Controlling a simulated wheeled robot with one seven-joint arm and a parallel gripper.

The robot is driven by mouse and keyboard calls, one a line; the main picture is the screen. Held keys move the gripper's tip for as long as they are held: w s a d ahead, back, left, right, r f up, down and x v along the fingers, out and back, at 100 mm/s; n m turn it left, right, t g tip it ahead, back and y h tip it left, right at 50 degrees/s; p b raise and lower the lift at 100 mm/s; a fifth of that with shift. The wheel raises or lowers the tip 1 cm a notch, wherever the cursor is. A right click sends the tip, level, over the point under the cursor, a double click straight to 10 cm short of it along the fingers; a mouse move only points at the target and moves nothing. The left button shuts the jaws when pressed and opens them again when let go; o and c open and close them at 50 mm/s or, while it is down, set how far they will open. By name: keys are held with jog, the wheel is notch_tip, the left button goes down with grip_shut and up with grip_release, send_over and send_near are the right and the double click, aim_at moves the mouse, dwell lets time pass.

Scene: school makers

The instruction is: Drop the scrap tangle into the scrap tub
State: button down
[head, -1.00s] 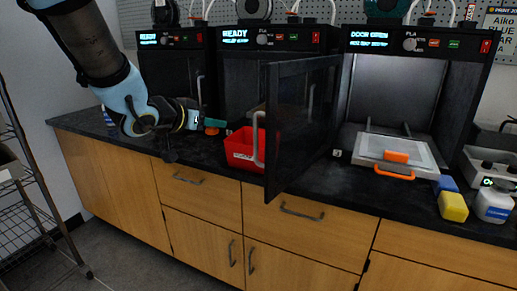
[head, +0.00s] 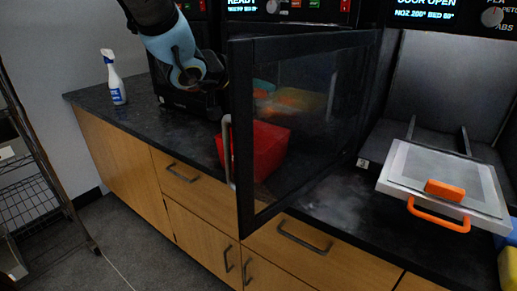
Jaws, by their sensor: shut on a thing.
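The red scrap tub (head: 267,148) stands on the dark counter. Most of it shows through the tinted glass of an open printer door, with its left edge past the door frame. My gripper (head: 264,89) reaches in from the upper left, and its far end is behind the door glass, above the tub. Teal fingertips show dimly there. An orange, partly greenish blob (head: 299,100), seemingly the scrap tangle, is at the tips, above the tub's rim. The glass blurs its outline and the exact grip.
The open printer door (head: 310,125) juts over the counter's front edge, between me and the tub. A white plate with an orange handle (head: 440,188) lies at the right. A spray bottle (head: 115,80) stands at the far left.

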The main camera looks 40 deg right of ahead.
notch_tip(320, 180, down, 6)
jog(key=b, duration=0.5)
jog(key=shift+r, duration=0.15)
jog(key=shift+c, duration=2)
grip_release()
jog(key=v, duration=1.1)
jog(key=shift+p, duration=0.3)
jog(key=shift+w+d, duration=0.1)
